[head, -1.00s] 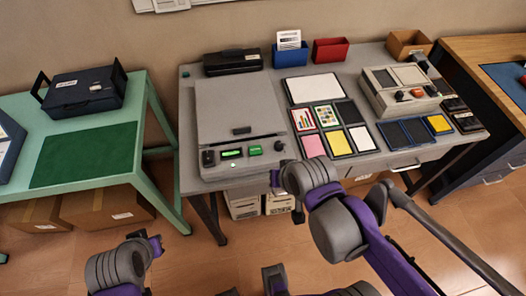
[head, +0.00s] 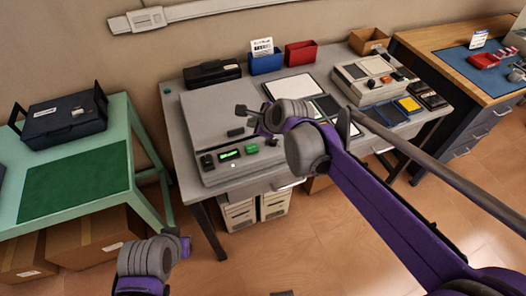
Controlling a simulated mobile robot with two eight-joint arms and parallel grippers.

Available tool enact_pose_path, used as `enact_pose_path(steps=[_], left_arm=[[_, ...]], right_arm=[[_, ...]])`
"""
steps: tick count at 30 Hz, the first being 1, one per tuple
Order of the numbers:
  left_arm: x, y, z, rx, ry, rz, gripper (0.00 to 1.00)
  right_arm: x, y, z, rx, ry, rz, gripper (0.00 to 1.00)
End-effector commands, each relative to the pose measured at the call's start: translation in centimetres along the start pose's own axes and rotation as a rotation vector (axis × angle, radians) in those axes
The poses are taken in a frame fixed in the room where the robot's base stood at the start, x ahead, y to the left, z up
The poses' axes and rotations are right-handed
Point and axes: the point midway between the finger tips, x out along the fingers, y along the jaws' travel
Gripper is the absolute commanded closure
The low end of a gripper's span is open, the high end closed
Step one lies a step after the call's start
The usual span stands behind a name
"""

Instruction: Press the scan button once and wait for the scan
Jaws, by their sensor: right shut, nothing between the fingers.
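The grey flatbed scanner (head: 218,122) stands on the left part of the grey table, with its lid down. Its front panel carries a lit green display (head: 229,155), a green button (head: 251,149) and a dark round knob (head: 272,142). I cannot read any label on the button. My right gripper (head: 243,111) is shut and empty. In the picture it lies over the right part of the scanner lid, above and apart from the green button. My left gripper (head: 184,240) is low in front of the table, left of the scanner; its fingers are too small to judge.
Right of the scanner, my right arm partly covers a white sheet (head: 292,86) and several cards. A beige device (head: 369,82) stands further right. Blue (head: 265,63) and red (head: 301,53) bins stand behind. A green table (head: 75,178) is at left.

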Motion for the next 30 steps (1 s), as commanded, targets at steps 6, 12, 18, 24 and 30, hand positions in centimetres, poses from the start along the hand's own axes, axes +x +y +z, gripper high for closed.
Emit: enact_pose_path(steps=[6,12,18,24,30], left_arm=[[0.0,0.0,0.0,0.0,0.0,0.0,1.0],[0.0,0.0,0.0,0.0,0.0,0.0,1.0],[0.4,0.0,0.3,0.0,-0.002,0.0,1.0],[1.5,0.0,1.2,0.0,-0.008,0.0,1.0],[3.4,0.0,2.5,0.0,-0.016,0.0,1.0]], right_arm=[[0.5,-0.3,0.4,0.044,-0.008,-0.003,1.0],[0.5,-0.3,0.4,0.042,-0.008,-0.003,1.0],[0.8,0.1,0.1,0.041,-0.007,-0.002,1.0],[2.1,1.1,-0.8,0.041,-0.007,-0.001,1.0],[4.1,2.6,-2.2,0.041,-0.007,-0.001,1.0]])
